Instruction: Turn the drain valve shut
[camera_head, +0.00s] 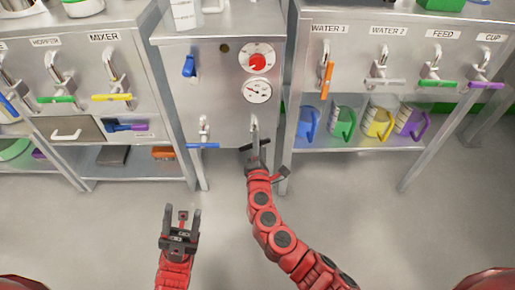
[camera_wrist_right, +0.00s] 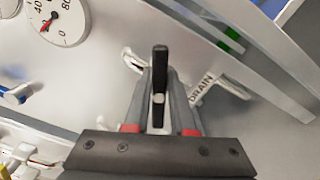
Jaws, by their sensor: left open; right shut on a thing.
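The drain valve's black handle (camera_wrist_right: 160,62) stands between the two fingers of my right gripper (camera_wrist_right: 160,95) in the right wrist view. The fingers are shut on it. The DRAIN label (camera_wrist_right: 202,88) is just right of the fingers, partly covered. In the head view the valve's metal spout (camera_head: 254,128) is at the lower right of the middle cabinet. My right gripper (camera_head: 257,158) is at its lower end and partly hides the handle. My left gripper (camera_head: 182,222) is open and empty above the floor, in front of the middle cabinet.
A blue-handled valve (camera_head: 203,145) is left of the drain valve. A red dial (camera_head: 257,60) and a gauge (camera_head: 257,90) are above. The mixer valve (camera_head: 112,97) is on the left cabinet; water valves (camera_head: 327,77) and coloured jugs (camera_head: 343,122) are right. The floor in front is clear.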

